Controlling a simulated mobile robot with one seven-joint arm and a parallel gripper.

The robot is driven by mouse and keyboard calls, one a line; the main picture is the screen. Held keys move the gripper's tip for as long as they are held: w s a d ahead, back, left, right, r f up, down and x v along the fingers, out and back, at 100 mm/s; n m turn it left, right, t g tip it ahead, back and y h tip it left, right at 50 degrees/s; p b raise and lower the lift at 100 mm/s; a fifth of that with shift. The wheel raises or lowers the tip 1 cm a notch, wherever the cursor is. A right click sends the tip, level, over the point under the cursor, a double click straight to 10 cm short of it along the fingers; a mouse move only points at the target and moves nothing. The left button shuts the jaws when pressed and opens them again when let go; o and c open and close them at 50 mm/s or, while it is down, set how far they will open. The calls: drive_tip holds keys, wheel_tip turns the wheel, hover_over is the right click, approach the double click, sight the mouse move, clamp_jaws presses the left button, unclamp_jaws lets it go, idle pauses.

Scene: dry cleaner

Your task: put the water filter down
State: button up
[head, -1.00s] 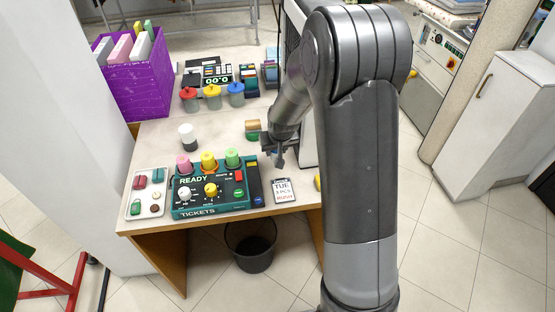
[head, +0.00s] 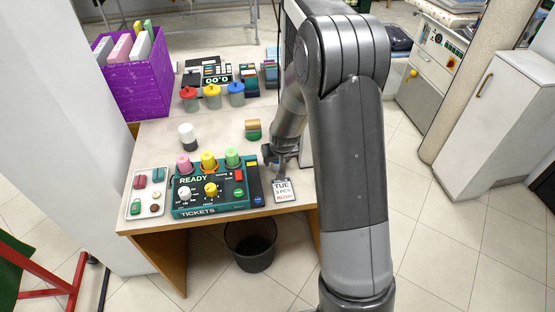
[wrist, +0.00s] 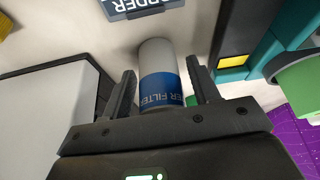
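The water filter (wrist: 160,82) is a white cylinder with a blue label band, in the middle of the wrist view. My gripper (wrist: 160,75) has one finger on each side of it. The fingers look parted, with a narrow gap showing at least on the right of the filter. The filter's white end is at the pale counter top. In the head view my gripper (head: 281,158) is low over the counter (head: 160,140), behind the order card (head: 284,190); the filter cannot be made out there.
The green ticket machine (head: 212,193) with colored knobs stands left of my gripper. A green-and-tan roll (head: 253,130) stands behind it.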

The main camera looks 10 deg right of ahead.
drive_tip(key=shift+o, duration=0.2)
drive_tip(key=shift+r, duration=0.45)
drive_tip(key=s+f+v, duration=0.1)
drive_tip(key=s+v, duration=0.1)
drive_tip(key=v, duration=1.8)
drive_tip(key=s+d+r, duration=0.1)
drive_tip(key=s+r, duration=0.4)
drive_tip(key=s, duration=0.6)
drive_tip(key=s+r+t, duration=0.1)
drive_tip(key=s+r, duration=0.5)
drive_tip(key=s, duration=0.5)
drive_tip(key=shift+d+r+m, duration=0.15)
drive_tip(key=shift+d+m, duration=0.25)
drive_tip(key=shift+s, duration=0.1)
